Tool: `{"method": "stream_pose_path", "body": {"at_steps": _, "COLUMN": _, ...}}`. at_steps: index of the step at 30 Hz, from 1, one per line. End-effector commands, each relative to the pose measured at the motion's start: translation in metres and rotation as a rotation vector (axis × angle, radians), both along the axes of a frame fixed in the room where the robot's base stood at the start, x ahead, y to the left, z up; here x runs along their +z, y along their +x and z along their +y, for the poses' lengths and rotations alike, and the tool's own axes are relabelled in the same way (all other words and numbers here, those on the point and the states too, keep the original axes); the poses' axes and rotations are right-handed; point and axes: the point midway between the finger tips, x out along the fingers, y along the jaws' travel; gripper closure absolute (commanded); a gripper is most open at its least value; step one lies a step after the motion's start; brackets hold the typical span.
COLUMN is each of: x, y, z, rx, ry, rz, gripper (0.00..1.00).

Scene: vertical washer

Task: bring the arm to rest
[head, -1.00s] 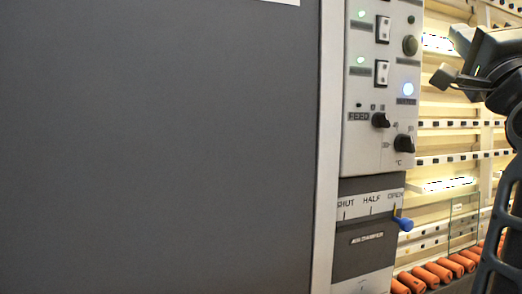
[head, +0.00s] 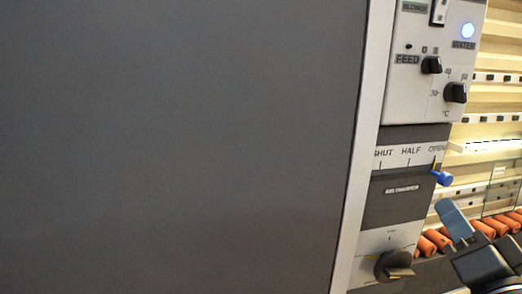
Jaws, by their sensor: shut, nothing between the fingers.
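My gripper (head: 452,214) is at the lower right of the head view, beside the machine's control panel. Its fingers are shut and empty, pointing up and to the left. They appear just below the blue-tipped damper lever (head: 444,178) with a visible gap. Part of my arm behind it is cut off by the picture's lower right corner. The lever is at the OPEN end of its SHUT–HALF–OPEN scale.
The large dark grey machine door (head: 180,150) fills the left. The control panel (head: 425,110) has FEED (head: 431,65) and temperature (head: 456,92) knobs, with another knob (head: 393,266) low down. Orange cylinders (head: 430,241) lie in a row behind my gripper, before a pale slatted rack (head: 490,110).

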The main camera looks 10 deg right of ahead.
Motion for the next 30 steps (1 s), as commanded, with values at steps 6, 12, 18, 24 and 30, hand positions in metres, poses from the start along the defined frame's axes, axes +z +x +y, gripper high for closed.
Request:
{"method": "stream_pose_path", "body": {"at_steps": 6, "x": -0.072, "y": -0.054, "z": 0.033, "rx": 0.012, "ry": -0.130, "rz": 0.153, "gripper": 1.00}}
{"method": "stream_pose_path", "body": {"at_steps": 12, "x": -0.120, "y": -0.111, "z": 0.059, "rx": 0.038, "ry": -0.253, "rz": 0.275, "gripper": 1.00}}
{"method": "stream_pose_path", "body": {"at_steps": 18, "x": -0.153, "y": -0.175, "z": 0.084, "rx": 0.078, "ry": -0.377, "rz": 0.390, "gripper": 1.00}}
{"method": "stream_pose_path", "body": {"at_steps": 24, "x": -0.172, "y": -0.241, "z": 0.104, "rx": 0.131, "ry": -0.501, "rz": 0.496, "gripper": 1.00}}
{"method": "stream_pose_path", "body": {"at_steps": 30, "x": -0.177, "y": -0.294, "z": 0.118, "rx": 0.182, "ry": -0.600, "rz": 0.570, "gripper": 1.00}}
